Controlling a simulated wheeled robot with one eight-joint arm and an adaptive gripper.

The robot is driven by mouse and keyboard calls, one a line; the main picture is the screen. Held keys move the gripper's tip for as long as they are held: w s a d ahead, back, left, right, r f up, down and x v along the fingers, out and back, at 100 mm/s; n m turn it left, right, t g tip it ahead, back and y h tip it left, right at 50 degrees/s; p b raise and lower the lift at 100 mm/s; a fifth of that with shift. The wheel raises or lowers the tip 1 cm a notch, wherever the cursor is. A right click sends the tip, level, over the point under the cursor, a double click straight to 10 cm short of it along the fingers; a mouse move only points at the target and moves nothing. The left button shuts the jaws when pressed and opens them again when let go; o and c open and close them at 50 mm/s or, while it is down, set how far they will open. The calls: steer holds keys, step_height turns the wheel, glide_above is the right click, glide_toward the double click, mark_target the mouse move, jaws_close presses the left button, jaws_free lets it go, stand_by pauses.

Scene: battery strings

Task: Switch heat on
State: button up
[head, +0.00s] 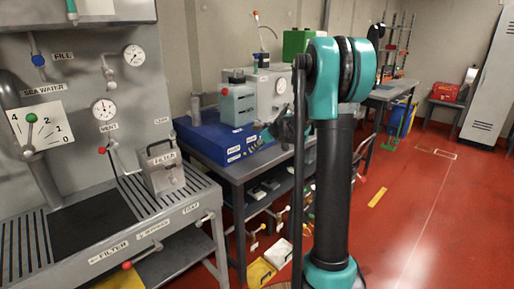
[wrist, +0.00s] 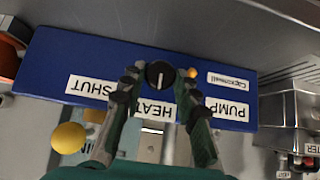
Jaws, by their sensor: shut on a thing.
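A round black knob (wrist: 159,69) with a white pointer line sits beside the HEAT label (wrist: 153,109). The pointer line runs roughly up and down in the picture. My gripper (wrist: 159,77) has one finger on each side of this knob and is shut on it. The fingers partly cover the labels. In the head view a blue box (head: 200,137) with small white labels stands on a bench; my own arm hides my gripper there.
A small orange dome (wrist: 192,72) sits close beside the knob. A yellow ball (wrist: 68,137) and a metal box (wrist: 290,118) are near the panel. In the head view a slatted metal bench with a filter box (head: 162,170) stands left. Red floor (head: 420,220) lies open at right.

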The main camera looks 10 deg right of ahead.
steer(key=shift+c, duration=0.8)
steer(key=shift+w+d+m+g+y, duration=0.2)
steer(key=shift+m+g+y, duration=0.35)
steer(key=shift+y, duration=0.35)
steer(key=shift+w+d+f+m+g+y, duration=0.1)
steer(key=shift+m+g+y, duration=0.3)
steer(key=shift+y, duration=0.2)
steer(key=shift+d+f+m+g+y, duration=0.1)
steer(key=shift+m+g+y, duration=0.2)
steer(key=shift+y, duration=0.3)
steer(key=m+y, duration=0.1)
steer(key=y, duration=0.1)
steer(key=m+g+y, duration=0.1)
steer(key=m+y, duration=0.1)
steer(key=shift+w+d+f+g, duration=0.1)
steer(key=shift+d+f+g, duration=0.05)
steer(key=shift+f+g, duration=0.1)
steer(key=o, duration=1.1)
